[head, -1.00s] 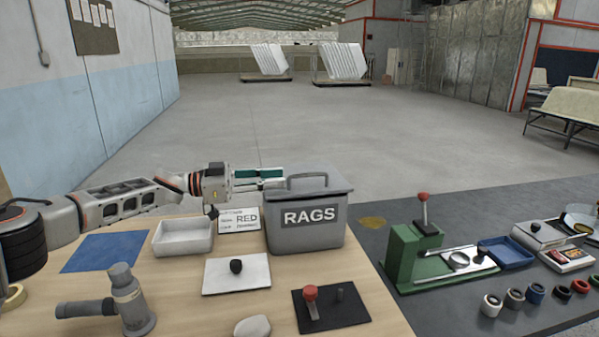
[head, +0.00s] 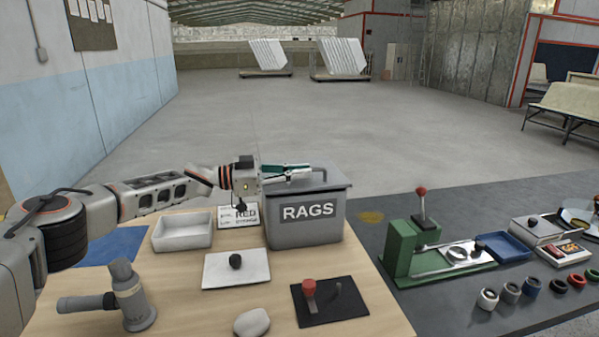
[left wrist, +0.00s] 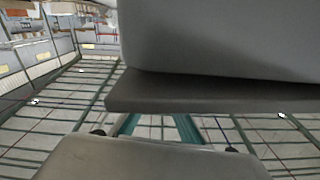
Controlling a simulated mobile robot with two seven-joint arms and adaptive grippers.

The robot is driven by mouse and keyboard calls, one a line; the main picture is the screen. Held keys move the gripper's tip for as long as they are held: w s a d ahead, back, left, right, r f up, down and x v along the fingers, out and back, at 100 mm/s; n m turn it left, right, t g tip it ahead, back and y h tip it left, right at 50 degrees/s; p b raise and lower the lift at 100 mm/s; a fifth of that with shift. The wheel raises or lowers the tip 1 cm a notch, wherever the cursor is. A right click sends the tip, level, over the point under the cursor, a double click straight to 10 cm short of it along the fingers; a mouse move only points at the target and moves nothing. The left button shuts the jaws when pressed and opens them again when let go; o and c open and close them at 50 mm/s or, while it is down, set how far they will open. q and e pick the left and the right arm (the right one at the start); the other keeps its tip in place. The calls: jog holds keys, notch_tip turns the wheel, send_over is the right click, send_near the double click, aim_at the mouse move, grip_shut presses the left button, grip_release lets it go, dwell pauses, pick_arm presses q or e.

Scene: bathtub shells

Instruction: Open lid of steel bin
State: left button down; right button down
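The steel bin (head: 306,226) is a grey box labelled RAGS, standing upright near the back edge of the wooden table. Its lid (head: 338,184) is down, with a bar handle (head: 324,173) on top. My left gripper (head: 302,172), with green fingers, reaches in from the left over the lid, at the handle's left part. Its fingers look apart. In the left wrist view the bin wall (left wrist: 220,40) and dark lid rim (left wrist: 215,95) are close, and they hide the fingertips. I cannot tell whether the fingers touch the handle. My right gripper is not in view.
A white tray (head: 182,232) and a RED sign (head: 240,216) stand left of the bin. A white plate with a black knob (head: 236,271) and a black plate with a red knob (head: 330,303) lie in front. A green press (head: 410,250) stands to the right.

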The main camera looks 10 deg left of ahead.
pick_arm(q)
jog(key=shift+r, duration=0.1)
